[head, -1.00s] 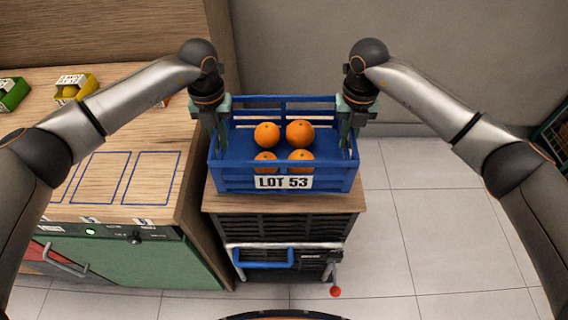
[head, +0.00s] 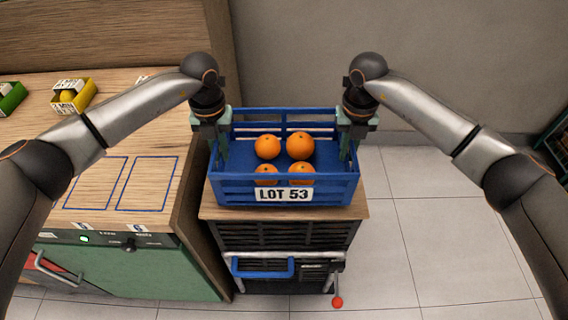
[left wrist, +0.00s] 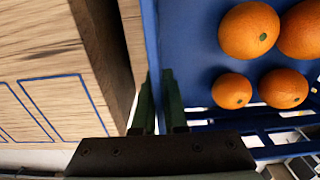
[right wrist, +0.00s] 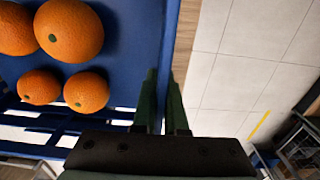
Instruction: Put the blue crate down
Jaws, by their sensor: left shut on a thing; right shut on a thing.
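The blue crate (head: 223,190) carries a "LOT 53" label and holds several oranges (head: 300,146). It is upright over the wooden top (head: 350,212) of a dark stand; I cannot tell whether it touches that top. My left gripper (head: 217,158) is shut on the crate's left wall, which also shows in the left wrist view (left wrist: 152,50). My right gripper (head: 349,150) is shut on its right wall, seen too in the right wrist view (right wrist: 167,45).
A wooden counter (head: 120,120) with blue outlined rectangles stands to the left, close to the stand. A yellow box (head: 73,96) and a green box (head: 10,97) sit on it. A lever with a red knob (head: 337,302) juts from the stand's front. Tiled floor lies open at right.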

